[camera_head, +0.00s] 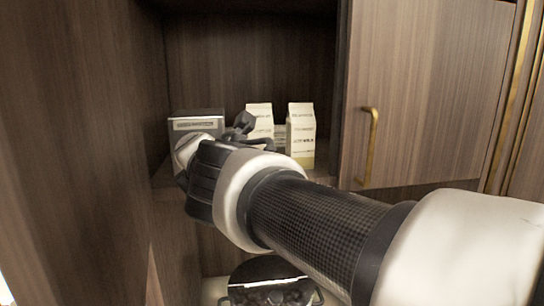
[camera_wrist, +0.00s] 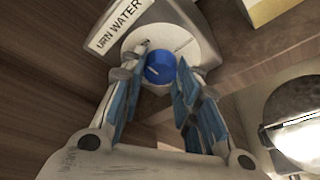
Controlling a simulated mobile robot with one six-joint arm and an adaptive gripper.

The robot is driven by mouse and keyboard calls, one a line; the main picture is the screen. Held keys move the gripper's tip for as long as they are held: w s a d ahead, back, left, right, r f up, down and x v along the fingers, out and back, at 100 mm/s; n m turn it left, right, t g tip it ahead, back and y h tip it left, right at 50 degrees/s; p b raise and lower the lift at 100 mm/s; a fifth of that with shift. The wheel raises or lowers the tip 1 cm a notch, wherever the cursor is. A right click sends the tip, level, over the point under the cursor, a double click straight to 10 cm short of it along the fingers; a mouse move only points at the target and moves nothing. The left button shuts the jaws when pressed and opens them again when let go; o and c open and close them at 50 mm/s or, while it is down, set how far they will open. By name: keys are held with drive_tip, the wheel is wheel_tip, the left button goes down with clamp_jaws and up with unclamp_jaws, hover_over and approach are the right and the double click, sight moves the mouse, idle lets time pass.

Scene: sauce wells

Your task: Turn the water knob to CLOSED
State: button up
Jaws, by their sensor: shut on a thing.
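The water knob (camera_wrist: 160,68) is a small round blue knob on a pale round plate of the urn unit. It shows in the wrist view at upper centre, with a faint pale mark too small to read for direction. A white label reading "URN WATER" (camera_wrist: 121,22) is beside it. In the head view the unit is a dark-topped box (camera_head: 197,122) with a label, inside the cabinet. My gripper (camera_wrist: 163,62) is shut on the knob, one finger on either side. In the head view my arm and gripper hide the knob.
Two cream cartons (camera_head: 301,135) stand right of the unit on the shelf. A wooden cabinet door (camera_head: 430,90) with a brass handle (camera_head: 371,145) is at right. A wooden side wall (camera_head: 75,150) is close at left. A dark, shiny round thing (camera_head: 268,272) sits below.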

drive_tip(key=shift+b, duration=0.3)
drive_tip(key=shift+f+m+t+y+b, duration=0.3)
drive_tip(key=shift+m+t+b, duration=0.5)
drive_tip(key=shift+m+b, duration=3.15)
drive_tip(key=shift+f+m+t+y+b, duration=0.1)
drive_tip(key=shift+m+t+y+b, duration=0.5)
drive_tip(key=shift+m+b, duration=3.3)
drive_tip(key=shift+f+m+t+y+b, duration=0.15)
drive_tip(key=shift+m+t+b, duration=0.85)
drive_tip(key=shift+b, duration=5.9)
drive_tip(key=o, duration=1.1)
drive_tip(key=shift+c, duration=0.2)
